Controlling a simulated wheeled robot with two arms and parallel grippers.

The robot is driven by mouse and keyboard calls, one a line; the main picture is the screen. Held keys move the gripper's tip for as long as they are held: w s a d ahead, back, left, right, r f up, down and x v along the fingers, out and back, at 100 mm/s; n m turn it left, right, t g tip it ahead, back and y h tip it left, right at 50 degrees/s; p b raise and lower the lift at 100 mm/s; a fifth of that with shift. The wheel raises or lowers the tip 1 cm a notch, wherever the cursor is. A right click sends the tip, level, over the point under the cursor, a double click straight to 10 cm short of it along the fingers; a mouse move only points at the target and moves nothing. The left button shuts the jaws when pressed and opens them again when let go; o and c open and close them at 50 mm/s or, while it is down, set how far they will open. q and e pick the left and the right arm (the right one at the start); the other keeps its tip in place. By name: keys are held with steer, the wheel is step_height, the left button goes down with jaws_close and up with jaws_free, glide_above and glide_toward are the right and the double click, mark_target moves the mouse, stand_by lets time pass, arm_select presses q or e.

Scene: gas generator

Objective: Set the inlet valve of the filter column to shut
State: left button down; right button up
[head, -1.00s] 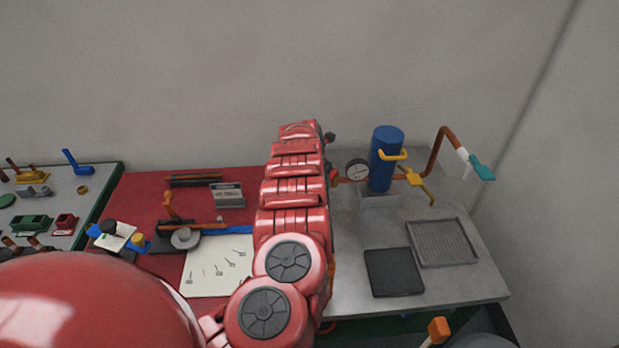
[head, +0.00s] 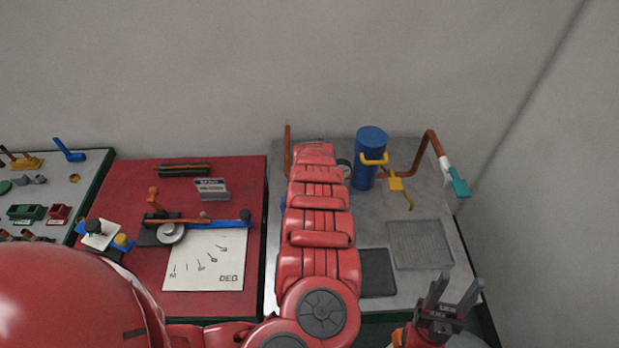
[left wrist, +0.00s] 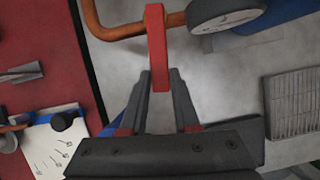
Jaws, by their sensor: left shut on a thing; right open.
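The filter column is a blue cylinder (head: 371,143) at the back of the grey bench, and its edge shows in the left wrist view (left wrist: 288,14). In the left wrist view a red lever (left wrist: 157,40), the inlet valve's handle, stands across the copper pipe (left wrist: 120,30) beside the gauge (left wrist: 225,10). My left gripper (left wrist: 161,75) is shut on this lever near its lower end. In the head view my left arm hides the lever and the left gripper. My right gripper (head: 454,290) is open and empty at the bench's front right.
A yellow valve handle (head: 397,184) and a pipe with a teal end (head: 459,185) are right of the column. A ribbed grey tray (head: 420,245) and a dark pad (head: 378,272) lie in front. A red mat (head: 130,205) with tools is at left.

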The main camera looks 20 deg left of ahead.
stand_by(0.3)
arm_select(q)
steer(key=c, duration=0.6)
jaws_free()
steer(key=shift+d, duration=0.1)
steer(key=shift+c, duration=0.2)
